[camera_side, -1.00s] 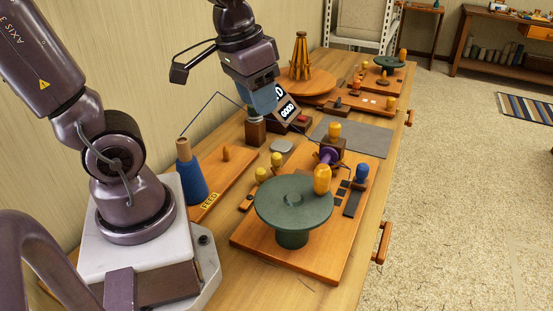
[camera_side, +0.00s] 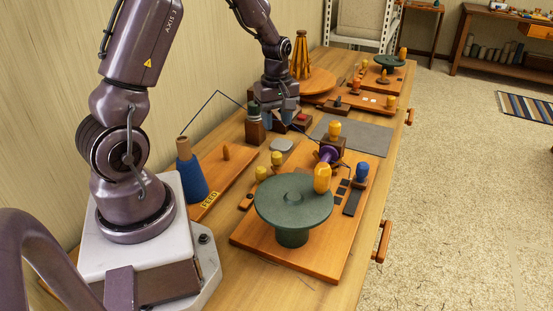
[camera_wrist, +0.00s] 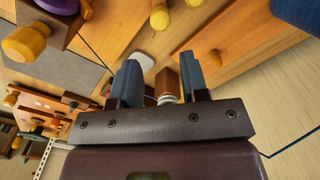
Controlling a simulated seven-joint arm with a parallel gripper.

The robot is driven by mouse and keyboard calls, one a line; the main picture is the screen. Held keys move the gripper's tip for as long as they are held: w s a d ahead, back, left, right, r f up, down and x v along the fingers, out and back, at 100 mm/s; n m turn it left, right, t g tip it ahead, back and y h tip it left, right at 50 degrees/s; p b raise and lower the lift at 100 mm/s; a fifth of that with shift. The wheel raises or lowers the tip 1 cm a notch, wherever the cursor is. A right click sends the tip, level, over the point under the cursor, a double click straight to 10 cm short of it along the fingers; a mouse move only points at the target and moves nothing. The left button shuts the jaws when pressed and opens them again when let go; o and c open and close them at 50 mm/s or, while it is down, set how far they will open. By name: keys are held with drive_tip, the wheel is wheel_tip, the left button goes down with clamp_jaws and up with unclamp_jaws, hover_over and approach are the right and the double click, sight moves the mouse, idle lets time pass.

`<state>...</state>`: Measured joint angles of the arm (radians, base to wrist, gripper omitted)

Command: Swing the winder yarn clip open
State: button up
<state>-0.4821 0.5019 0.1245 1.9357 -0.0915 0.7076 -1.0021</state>
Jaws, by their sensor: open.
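The winder board (camera_side: 318,258) carries a green wheel (camera_side: 285,205) with a yellow handle (camera_side: 322,178). Behind the wheel are a purple spool (camera_side: 328,154) and a wooden block with a yellow knob (camera_side: 334,130). A blue knob (camera_side: 361,172) stands at the board's right side, two yellow knobs (camera_side: 277,158) at its left. I cannot tell which part is the yarn clip. My gripper (camera_side: 277,120) is open, beyond the board and apart from it. In the wrist view, a wooden post (camera_wrist: 167,82) shows between the blue fingertips (camera_wrist: 163,68); contact is unclear.
A green-capped post (camera_side: 254,125) stands close left of my gripper. The feed board (camera_side: 228,172) holds a blue yarn cone (camera_side: 190,173) and a wooden peg (camera_side: 226,153).

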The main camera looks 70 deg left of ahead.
sight(277, 153)
wheel_tip(277, 153, down, 12)
drive_tip(key=shift+f, duration=0.1)
idle(0.4)
clamp_jaws()
